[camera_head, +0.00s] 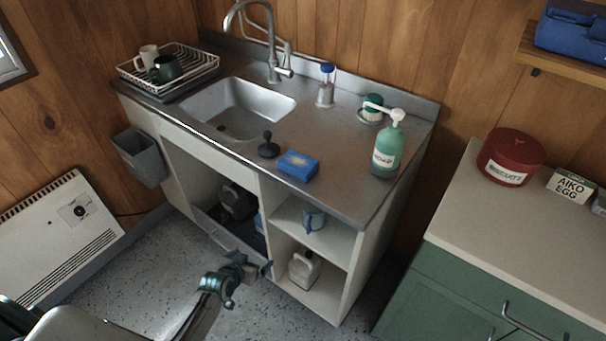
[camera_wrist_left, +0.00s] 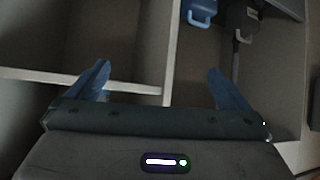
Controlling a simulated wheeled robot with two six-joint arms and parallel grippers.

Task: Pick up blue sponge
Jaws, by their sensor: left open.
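The blue sponge (camera_head: 298,165) lies flat on the steel counter (camera_head: 330,136), near its front edge and right of the sink. It does not show in the left wrist view. My left gripper (camera_head: 252,266) is low in front of the cabinet, below the counter and well apart from the sponge. In the left wrist view its two blue fingers (camera_wrist_left: 158,72) are spread wide with nothing between them. My right gripper is not in view.
A black plunger-like object (camera_head: 268,146) stands just left of the sponge, and a green soap bottle (camera_head: 387,147) stands to its right. The counter's front edge overhangs open shelves holding a mug (camera_head: 313,218) and a pale jug (camera_head: 304,268). A grey bin (camera_head: 140,157) hangs at left.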

